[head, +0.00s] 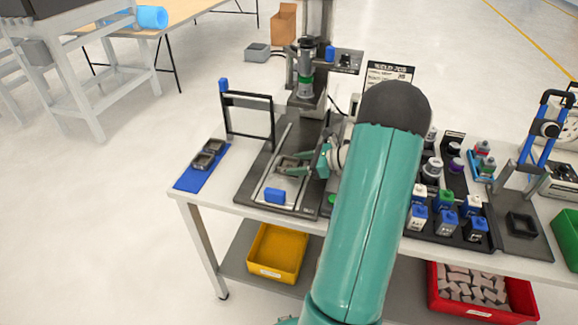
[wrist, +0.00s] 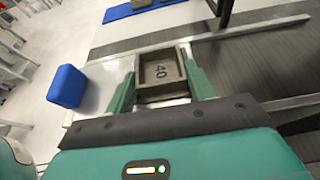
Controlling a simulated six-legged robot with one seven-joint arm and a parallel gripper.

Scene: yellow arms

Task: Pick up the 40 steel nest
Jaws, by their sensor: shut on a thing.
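The 40 steel nest (wrist: 161,68) is a small grey square tray with "40" marked on its floor. In the wrist view it sits between the two green fingers of my gripper (wrist: 160,76), which are shut on its opposite sides. In the head view my gripper (head: 301,165) is low over the sliding fixture plate (head: 252,187); there the nest is small and partly hidden by the fingers. I cannot tell whether the nest touches the plate.
A blue block (head: 274,195) is at the plate's front, left of the nest in the wrist view (wrist: 67,86). Dark nests (head: 207,154) lie on a blue mat (head: 190,180) at left. A black frame (head: 249,101) and a press (head: 305,75) stand behind. Blue and green-capped bottles (head: 445,200) are at right.

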